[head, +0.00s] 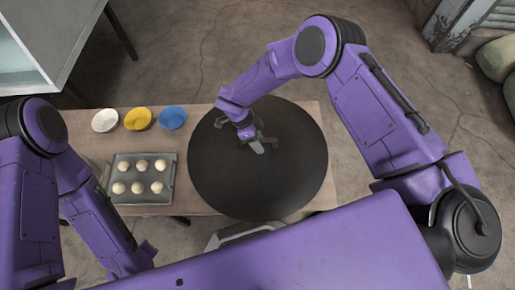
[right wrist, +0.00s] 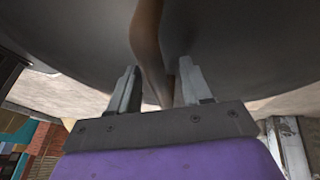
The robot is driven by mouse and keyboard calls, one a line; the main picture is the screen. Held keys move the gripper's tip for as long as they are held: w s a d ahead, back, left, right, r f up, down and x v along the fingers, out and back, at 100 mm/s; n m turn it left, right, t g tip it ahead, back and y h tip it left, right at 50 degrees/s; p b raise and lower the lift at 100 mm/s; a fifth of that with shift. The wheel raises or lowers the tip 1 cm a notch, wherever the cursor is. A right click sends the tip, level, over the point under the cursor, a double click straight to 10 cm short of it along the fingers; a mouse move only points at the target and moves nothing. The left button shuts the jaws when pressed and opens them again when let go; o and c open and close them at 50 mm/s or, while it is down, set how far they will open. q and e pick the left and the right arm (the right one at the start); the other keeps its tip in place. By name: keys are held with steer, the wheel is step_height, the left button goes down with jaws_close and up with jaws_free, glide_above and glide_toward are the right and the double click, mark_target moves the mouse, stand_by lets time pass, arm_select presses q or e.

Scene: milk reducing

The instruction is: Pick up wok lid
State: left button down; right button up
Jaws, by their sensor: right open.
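The wok lid (head: 225,180) is a large dark round disc lying on the wooden table in the head view. Its dark underside or top surface fills the upper part of the right wrist view (right wrist: 70,35). A brown handle (right wrist: 148,45) rises from the lid. My right gripper (head: 262,146) is over the middle of the lid, at the handle. In the right wrist view my right gripper (right wrist: 158,68) has its two fingers apart, with the handle passing between them. Whether either finger touches the handle I cannot tell. My left arm hangs low at the left; its gripper end is barely visible and unclear.
A grey tray (head: 143,198) with several pale round buns lies left of the lid on the table (head: 196,200). A pale cabinet (head: 60,40) stands at the upper left.

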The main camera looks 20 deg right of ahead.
jaws_close()
steer(key=shift+r, duration=0.1)
